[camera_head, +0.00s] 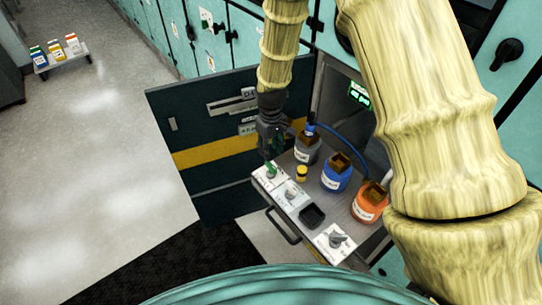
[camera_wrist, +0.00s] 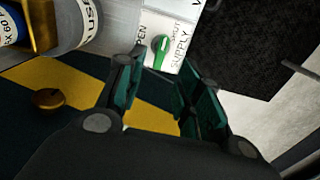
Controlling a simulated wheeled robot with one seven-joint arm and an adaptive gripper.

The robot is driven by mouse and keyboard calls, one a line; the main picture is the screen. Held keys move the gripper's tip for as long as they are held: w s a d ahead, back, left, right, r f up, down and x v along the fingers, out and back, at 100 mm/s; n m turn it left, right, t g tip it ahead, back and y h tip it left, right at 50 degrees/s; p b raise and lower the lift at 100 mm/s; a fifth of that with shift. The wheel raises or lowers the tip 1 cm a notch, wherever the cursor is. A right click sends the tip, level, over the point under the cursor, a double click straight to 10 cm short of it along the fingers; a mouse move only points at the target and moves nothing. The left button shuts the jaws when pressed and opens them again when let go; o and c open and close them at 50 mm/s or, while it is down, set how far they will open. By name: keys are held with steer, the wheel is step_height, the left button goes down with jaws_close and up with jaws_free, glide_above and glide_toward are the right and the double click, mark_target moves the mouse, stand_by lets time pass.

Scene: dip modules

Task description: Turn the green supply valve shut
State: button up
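The green supply valve (camera_wrist: 161,52) is a small green handle on a white panel (camera_wrist: 190,20), marked OPEN on its left and SHUT on its right in the wrist view. The handle lies lengthwise between these marks; I cannot tell which mark it points to. In the head view the green valve (camera_head: 271,169) sits at the far left end of the drawer-like tray. My gripper (camera_wrist: 157,75) is open, its fingers spread with nothing between them. In the head view my gripper (camera_head: 271,152) hangs just over the valve; contact cannot be made out there.
Grey, blue (camera_head: 337,172) and orange (camera_head: 369,202) bottles stand along the tray behind the valve. A yellow-capped item (camera_head: 301,173), another valve (camera_head: 291,190), a dark cup (camera_head: 312,215) and a front valve plate (camera_head: 333,242) are near. An open dark door (camera_head: 200,130) stands to the left.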

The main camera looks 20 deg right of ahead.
steer(key=shift+r, duration=1.9)
